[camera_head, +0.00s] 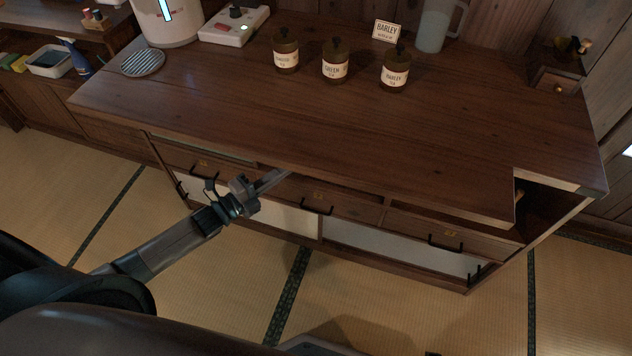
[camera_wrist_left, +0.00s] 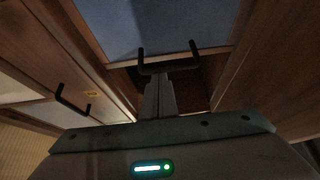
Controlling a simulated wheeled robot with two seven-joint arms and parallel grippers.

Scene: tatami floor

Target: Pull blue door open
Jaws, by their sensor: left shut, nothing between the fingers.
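The blue door (camera_wrist_left: 165,22) fills the upper middle of the left wrist view as a flat blue panel with a wooden edge. Its black bar handle (camera_wrist_left: 167,67) is at the panel's lower edge. A dark gap shows below that edge. My left gripper (camera_wrist_left: 158,82) has its fingers together and empty, with the tips at or just below the handle bar; I cannot tell whether they touch it. In the head view my left gripper (camera_head: 286,173) reaches to the cabinet front just under the countertop. I cannot make out the blue door there. My right gripper is not in view.
The wooden cabinet's countertop (camera_head: 330,110) overhangs its front. Drawers and pale panels with black handles (camera_head: 317,208) lie beside my left gripper. Several jars (camera_head: 335,62) and a white kettle (camera_head: 165,20) stand on top. The tatami floor (camera_head: 370,290) in front is clear.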

